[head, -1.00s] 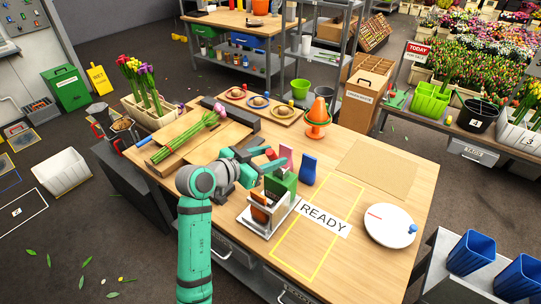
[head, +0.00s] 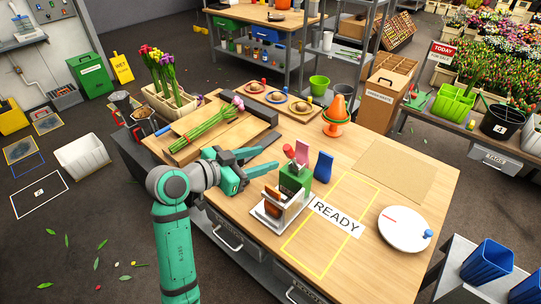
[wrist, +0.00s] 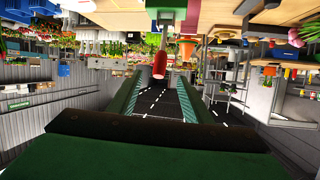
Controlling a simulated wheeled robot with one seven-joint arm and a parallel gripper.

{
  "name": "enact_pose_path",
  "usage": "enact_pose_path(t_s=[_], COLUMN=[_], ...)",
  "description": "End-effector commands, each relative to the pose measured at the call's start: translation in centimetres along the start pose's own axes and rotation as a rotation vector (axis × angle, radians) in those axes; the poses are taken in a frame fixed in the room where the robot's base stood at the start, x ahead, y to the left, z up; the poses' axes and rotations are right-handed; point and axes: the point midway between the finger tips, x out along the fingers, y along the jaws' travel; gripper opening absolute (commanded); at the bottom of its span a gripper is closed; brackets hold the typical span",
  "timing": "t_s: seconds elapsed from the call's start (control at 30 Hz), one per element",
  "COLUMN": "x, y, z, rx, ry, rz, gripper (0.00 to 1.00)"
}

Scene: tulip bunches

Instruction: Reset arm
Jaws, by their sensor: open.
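My gripper (head: 262,163) is at the left front part of the wooden worktable (head: 408,172), its two green fingers spread and pointing right. Nothing is between the fingers. In the head view it is just left of the white caddy (head: 270,214) that holds a green box (head: 293,181) and brown-handled items. In the wrist view the open fingers (wrist: 160,88) reach away from the camera, and the picture is upside down. A red cylindrical top (wrist: 160,65) shows beyond the fingertips. A tulip bunch (head: 207,128) lies on the wooden board behind my gripper.
A pink block (head: 302,153) and a blue block (head: 323,166) stand by the caddy. An orange cone (head: 337,110) is farther back. A READY card (head: 337,216) and a white dial (head: 403,229) lie to the right. The tan mat (head: 385,170) is bare.

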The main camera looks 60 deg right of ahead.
Motion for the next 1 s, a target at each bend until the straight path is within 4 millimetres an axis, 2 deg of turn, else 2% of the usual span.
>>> enact_pose_path(t_s=[0.33, 0.73, 0.87, 1.0], x=[-0.6, -0.4, -0.3, -0.7], y=[-0.1, -0.1, -0.7, -2.0], z=[0.1, 0.1, 1.1, 3.2], rx=[-0.001, -0.007, -0.059, -0.168], ry=[0.000, 0.006, 0.048, 0.131], rz=[-0.004, -0.007, -0.061, -0.185], gripper=[0.45, 0.45, 0.45, 0.45])
